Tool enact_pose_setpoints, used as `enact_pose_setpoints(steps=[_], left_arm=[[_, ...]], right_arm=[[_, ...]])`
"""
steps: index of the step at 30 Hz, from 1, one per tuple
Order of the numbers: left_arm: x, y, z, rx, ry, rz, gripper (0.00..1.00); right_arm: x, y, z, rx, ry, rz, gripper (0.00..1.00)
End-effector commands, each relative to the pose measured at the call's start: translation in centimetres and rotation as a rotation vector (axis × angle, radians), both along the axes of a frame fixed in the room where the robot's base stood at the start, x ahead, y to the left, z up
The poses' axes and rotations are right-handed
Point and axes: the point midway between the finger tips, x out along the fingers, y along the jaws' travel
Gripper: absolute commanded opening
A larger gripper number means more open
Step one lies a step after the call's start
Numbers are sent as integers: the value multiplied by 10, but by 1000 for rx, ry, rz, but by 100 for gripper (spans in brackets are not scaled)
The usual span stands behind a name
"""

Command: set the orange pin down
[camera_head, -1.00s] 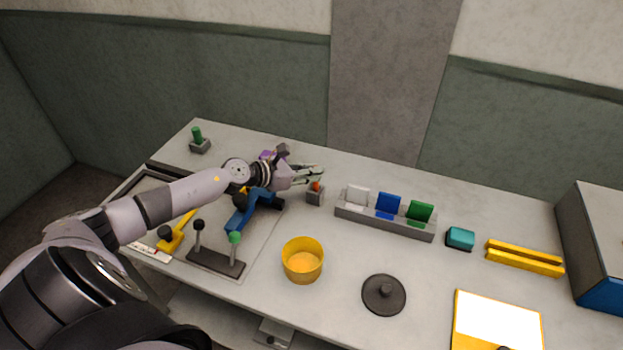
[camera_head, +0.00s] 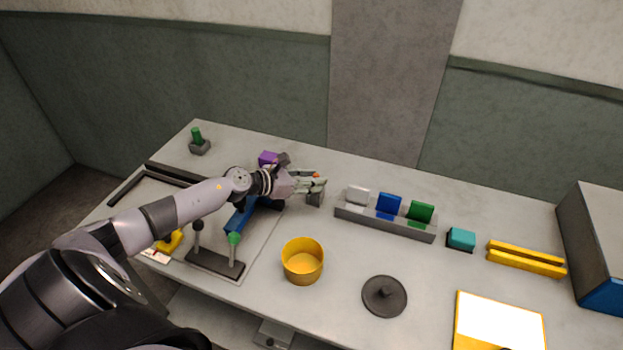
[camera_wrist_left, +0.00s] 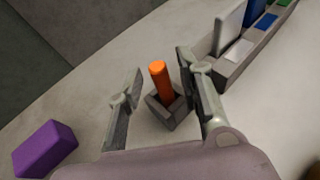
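The orange pin (camera_wrist_left: 161,82) stands in a small grey holder (camera_wrist_left: 166,112) in the left wrist view, its lower end inside the holder. In the head view only the tip of the orange pin (camera_head: 317,175) shows above the fingers, and part of the grey holder (camera_head: 315,199) shows below them. My left gripper (camera_wrist_left: 163,98) is open, one finger on each side of the pin. Gaps show between the pin and both fingers. In the head view my left gripper (camera_head: 312,182) is over the holder. My right gripper is not in view.
A purple block (camera_head: 268,158) is beside my left wrist. A grey rack (camera_head: 385,221) with white, blue and green plates stands just right of the holder. A yellow bowl (camera_head: 302,262) and dark lid (camera_head: 384,296) are nearer the front. A green pin (camera_head: 197,134) stands far left.

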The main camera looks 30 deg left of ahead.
Motion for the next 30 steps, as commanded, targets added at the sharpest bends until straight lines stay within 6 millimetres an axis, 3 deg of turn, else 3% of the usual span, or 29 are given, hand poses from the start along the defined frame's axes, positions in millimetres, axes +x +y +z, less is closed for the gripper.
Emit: enact_pose_setpoints(steps=[8, 21, 30], left_arm=[[0, 0, 6, 0, 0, 0, 34], [-53, 23, 23, 4, 5, -3, 34], [-81, 36, 38, -1, 5, -1, 34]], right_arm=[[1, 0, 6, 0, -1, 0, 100], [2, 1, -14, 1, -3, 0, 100], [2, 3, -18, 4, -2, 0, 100]])
